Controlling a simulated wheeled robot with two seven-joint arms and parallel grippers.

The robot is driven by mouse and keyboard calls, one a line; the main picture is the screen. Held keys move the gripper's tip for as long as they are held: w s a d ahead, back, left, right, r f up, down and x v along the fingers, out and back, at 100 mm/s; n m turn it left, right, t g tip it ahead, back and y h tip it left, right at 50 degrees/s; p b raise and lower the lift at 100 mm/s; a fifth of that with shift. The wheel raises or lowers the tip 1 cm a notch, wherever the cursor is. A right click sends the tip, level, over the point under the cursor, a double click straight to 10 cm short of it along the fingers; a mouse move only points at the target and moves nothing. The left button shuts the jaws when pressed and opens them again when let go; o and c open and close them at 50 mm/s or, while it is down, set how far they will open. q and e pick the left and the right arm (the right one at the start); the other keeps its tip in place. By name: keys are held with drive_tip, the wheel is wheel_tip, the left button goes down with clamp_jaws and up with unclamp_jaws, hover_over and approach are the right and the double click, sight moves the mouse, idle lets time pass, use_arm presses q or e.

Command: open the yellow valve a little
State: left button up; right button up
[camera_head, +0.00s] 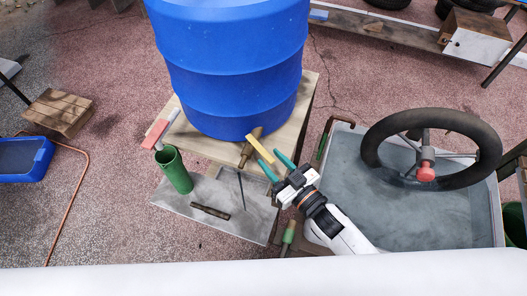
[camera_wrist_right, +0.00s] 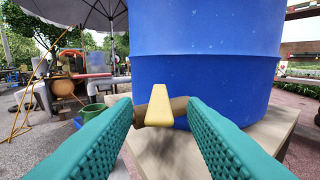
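The yellow valve handle (camera_head: 260,149) sits on a brown tap (camera_head: 249,152) at the lower front of the blue barrel (camera_head: 228,70). In the right wrist view the yellow handle (camera_wrist_right: 159,106) points towards the camera, with the brown tap behind it. My right gripper (camera_head: 276,165) is open, its two teal fingers just in front of the handle. In the wrist view the handle shows in the gap between the fingertips (camera_wrist_right: 160,112), with visible space on both sides. I see no contact. My left gripper is in neither view.
The barrel stands on a wooden board (camera_head: 305,105). To the right, a black steering wheel (camera_head: 378,140) rises over a grey tray (camera_head: 345,160). A wooden box (camera_head: 60,111) is at left.

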drive_tip(key=b+v, duration=0.1)
drive_tip(key=v, duration=0.6)
drive_tip(key=shift+d, duration=0.1)
idle(0.4)
